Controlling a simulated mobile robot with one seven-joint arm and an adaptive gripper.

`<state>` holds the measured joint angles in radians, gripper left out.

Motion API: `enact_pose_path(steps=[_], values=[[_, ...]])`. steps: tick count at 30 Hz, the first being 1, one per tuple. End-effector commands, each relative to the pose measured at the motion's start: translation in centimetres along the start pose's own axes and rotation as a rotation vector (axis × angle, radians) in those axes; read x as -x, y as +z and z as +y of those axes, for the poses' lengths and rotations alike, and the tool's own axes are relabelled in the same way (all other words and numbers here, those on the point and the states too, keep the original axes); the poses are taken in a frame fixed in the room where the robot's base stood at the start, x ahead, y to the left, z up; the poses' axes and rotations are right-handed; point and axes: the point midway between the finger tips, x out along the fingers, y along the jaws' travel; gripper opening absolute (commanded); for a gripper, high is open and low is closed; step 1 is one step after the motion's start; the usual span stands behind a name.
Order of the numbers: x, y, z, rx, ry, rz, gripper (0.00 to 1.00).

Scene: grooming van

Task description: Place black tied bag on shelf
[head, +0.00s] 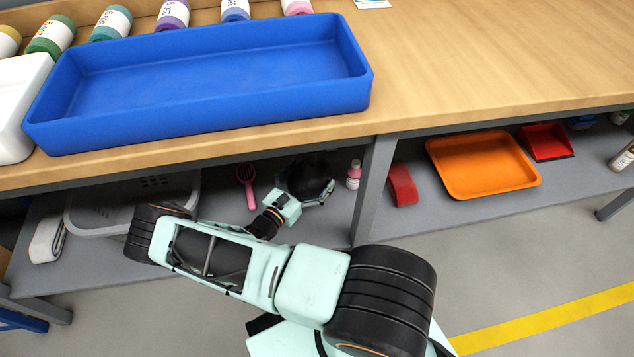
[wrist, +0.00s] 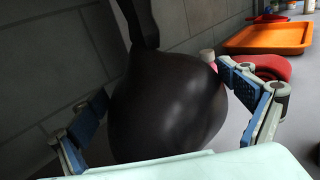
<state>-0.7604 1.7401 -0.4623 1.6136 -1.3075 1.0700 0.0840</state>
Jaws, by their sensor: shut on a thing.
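The black tied bag (wrist: 168,105) is round and glossy with a tied neck pointing up. It fills the middle of the wrist view, between the two blue-padded fingers of my gripper (wrist: 165,112). My gripper is shut on it. In the head view my gripper (head: 306,190) reaches in under the table top, with the dark bag (head: 310,174) in it. The grey lower shelf (head: 330,218) lies beneath them. I cannot tell whether the bag's underside touches the shelf.
A pink brush (head: 246,180) lies left of my gripper, and a pink bottle (head: 353,175) stands close on its right. A grey table leg (head: 372,185) separates this bay from one with a red item (head: 402,185) and an orange tray (head: 480,165). A blue tray (head: 200,120) sits above.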

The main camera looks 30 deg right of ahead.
Motion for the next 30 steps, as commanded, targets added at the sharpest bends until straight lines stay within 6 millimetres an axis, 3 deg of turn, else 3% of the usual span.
enact_pose_path(steps=[12,24,25,30], values=[[-0.1,-4.6,0.0,-0.002,0.0,-0.003,0.6],[0.0,-5.0,0.1,-0.002,0.0,-0.003,0.6],[0.0,-5.0,0.1,-0.002,0.0,-0.001,0.97],[0.0,-5.0,0.0,-0.002,0.0,-0.001,1.0]])
